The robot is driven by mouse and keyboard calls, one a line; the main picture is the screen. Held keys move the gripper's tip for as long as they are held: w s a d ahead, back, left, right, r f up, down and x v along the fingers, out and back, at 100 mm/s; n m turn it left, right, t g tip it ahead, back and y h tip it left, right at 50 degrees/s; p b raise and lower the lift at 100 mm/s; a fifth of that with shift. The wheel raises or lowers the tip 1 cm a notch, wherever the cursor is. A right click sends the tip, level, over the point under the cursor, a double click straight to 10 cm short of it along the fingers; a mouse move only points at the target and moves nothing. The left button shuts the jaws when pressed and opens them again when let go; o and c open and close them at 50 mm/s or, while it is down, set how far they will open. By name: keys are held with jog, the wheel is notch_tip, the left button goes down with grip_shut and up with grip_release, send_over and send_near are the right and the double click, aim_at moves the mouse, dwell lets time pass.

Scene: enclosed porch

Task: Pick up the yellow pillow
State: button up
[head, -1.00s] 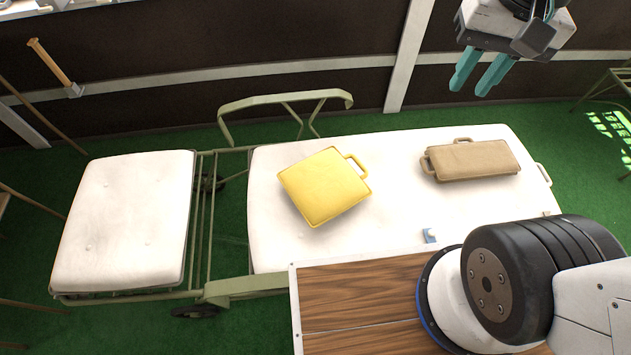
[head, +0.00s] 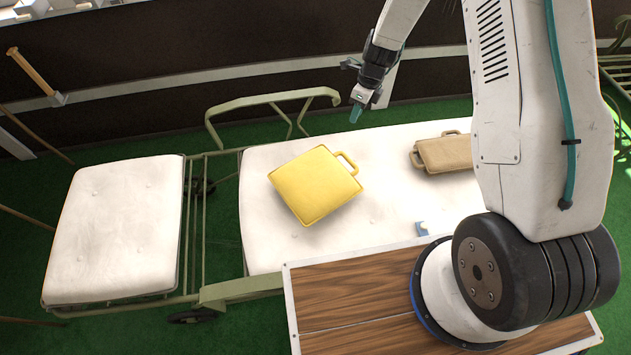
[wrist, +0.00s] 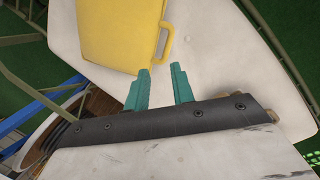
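The yellow pillow (head: 315,186) lies on the white lounger cushion (head: 400,205), with a loop handle at its upper right. It also shows in the wrist view (wrist: 115,30), with its handle (wrist: 164,42) just beyond my fingertips. My gripper (head: 356,113) hangs above the cushion's far edge, up and right of the pillow in the head view. In the wrist view its two teal fingers (wrist: 160,80) are apart with nothing between them. The gripper is not touching the pillow.
A tan pillow (head: 442,153) lies to the right on the same cushion, partly behind my arm. A small blue-grey item (head: 421,229) sits near the front edge. A green metal armrest (head: 275,99) rises behind the lounger. A second white cushion (head: 115,230) is at left.

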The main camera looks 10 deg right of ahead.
aim_at(351, 160)
jog(key=s+f+m, duration=0.1)
jog(key=f, duration=0.6)
jog(key=f+m, duration=0.2)
jog(key=f, duration=0.6)
jog(key=s+f+m, duration=0.1)
jog(key=f+m, duration=0.1)
jog(key=f, duration=0.5)
jog(key=shift+s+a+f, duration=0.15)
jog(key=shift+s+a, duration=0.1)
jog(key=shift+s, duration=0.05)
grip_shut()
